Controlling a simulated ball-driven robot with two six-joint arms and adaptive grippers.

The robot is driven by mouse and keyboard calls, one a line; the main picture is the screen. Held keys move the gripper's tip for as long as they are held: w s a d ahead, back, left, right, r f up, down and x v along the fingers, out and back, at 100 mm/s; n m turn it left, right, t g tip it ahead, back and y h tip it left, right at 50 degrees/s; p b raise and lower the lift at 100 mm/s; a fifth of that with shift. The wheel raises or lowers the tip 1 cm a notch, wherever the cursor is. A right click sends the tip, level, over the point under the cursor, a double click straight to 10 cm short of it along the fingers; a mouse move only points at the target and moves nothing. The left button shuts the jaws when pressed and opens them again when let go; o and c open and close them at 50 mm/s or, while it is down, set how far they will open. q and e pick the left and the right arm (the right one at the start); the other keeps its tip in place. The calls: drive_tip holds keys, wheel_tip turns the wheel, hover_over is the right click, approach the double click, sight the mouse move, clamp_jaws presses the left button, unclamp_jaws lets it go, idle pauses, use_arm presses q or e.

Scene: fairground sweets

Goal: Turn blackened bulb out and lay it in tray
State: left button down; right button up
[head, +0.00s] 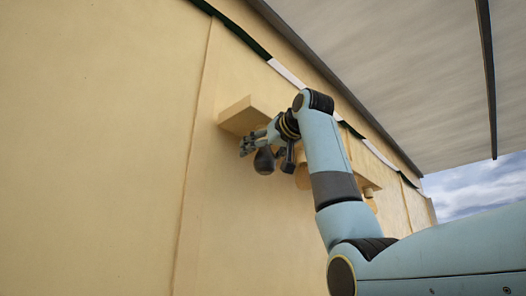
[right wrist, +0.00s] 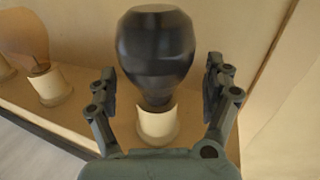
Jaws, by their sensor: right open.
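The blackened bulb (head: 264,161) hangs below a cream shelf on the wall in the head view. In the right wrist view the dark, glossy bulb (right wrist: 155,48) sits in a cream socket (right wrist: 157,123). My right gripper (right wrist: 160,85) is open, with one finger on each side of the bulb and a gap showing to each finger. In the head view my right gripper (head: 250,144) is up at the bulb, and the arm hides part of the fitting. No tray shows. My left gripper is not in view.
A cream shelf (head: 243,115) juts from the wall above the gripper. A tan bulb (right wrist: 23,37) in its own cream socket (right wrist: 49,86) stands left of the dark one in the right wrist view. A sloping grey canopy (head: 400,60) lies above. The wall at left is bare.

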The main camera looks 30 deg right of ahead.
drive_tip(key=n+y, duration=0.2)
drive_tip(key=y, duration=0.1)
drive_tip(key=shift+d, duration=0.3)
drive_tip(key=n+g+y+p, duration=0.1)
drive_tip(key=y, duration=0.1)
drive_tip(key=n+g+y+p, duration=0.1)
drive_tip(key=n+y, duration=0.1)
drive_tip(key=y, duration=0.1)
drive_tip(key=shift+a+r, duration=0.1)
drive_tip(key=n+g+y, duration=0.1)
drive_tip(key=n+y, duration=0.1)
drive_tip(key=n+g+y, duration=0.2)
drive_tip(key=shift+s+a+y, duration=0.15)
drive_tip(key=shift+y, duration=0.25)
drive_tip(key=c, duration=0.8)
drive_tip(key=shift+s, duration=0.15)
drive_tip(key=c, duration=0.6)
